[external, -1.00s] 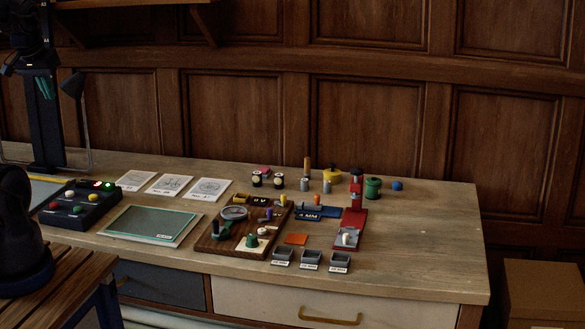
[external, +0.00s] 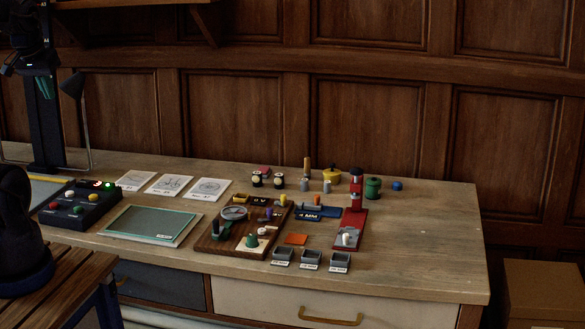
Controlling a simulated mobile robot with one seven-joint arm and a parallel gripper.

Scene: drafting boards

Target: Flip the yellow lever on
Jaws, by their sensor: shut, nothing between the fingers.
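I cannot single out the yellow lever with certainty, because the parts are small. A small yellow upright piece (external: 283,200) stands at the back right of the wooden board (external: 209,246). A yellow knob (external: 79,210) sits on the dark control box (external: 92,215) at the left, beside red, white and green knobs. Dark links of my arm (external: 30,35) show at the top left, well away from both yellow pieces.
A green-edged drawing board (external: 150,222) lies between the control box and wooden board. A red stand (external: 352,225), grey trays (external: 311,258), a yellow pot (external: 332,174) and spools fill the middle. A lamp (external: 75,88) stands at the left. The table's right end is clear.

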